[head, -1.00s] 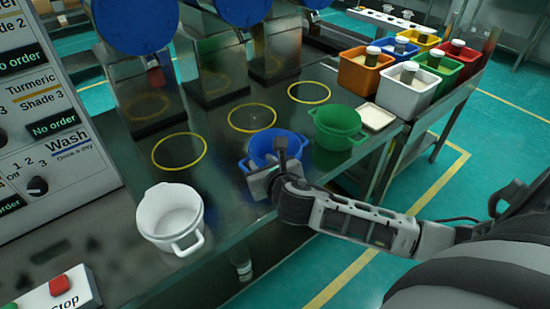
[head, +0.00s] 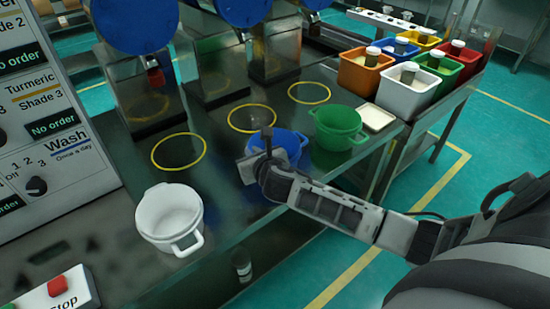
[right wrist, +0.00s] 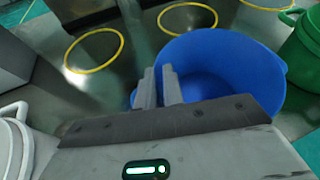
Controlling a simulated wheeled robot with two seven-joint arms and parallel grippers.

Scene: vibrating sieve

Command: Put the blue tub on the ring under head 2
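The blue tub (head: 287,147) stands upright on the dark counter, in front of the middle yellow ring (head: 231,124). That ring is bare and lies before the middle of three machine heads (head: 220,65). My right gripper (head: 254,158) is at the tub's left side, by its handle. In the right wrist view the two grey fingers (right wrist: 160,88) are close together against the near-left side of the blue tub (right wrist: 225,70), with a bit of blue showing beside the left finger. Whether they clamp the handle is hidden. My left gripper is not in view.
A white tub (head: 165,212) stands front left and a green tub (head: 338,128) right of the blue one. The left ring (head: 155,160) and the far ring (head: 327,94) are empty. Coloured bins (head: 403,98) stand at the right. A control panel (head: 50,110) is at the left.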

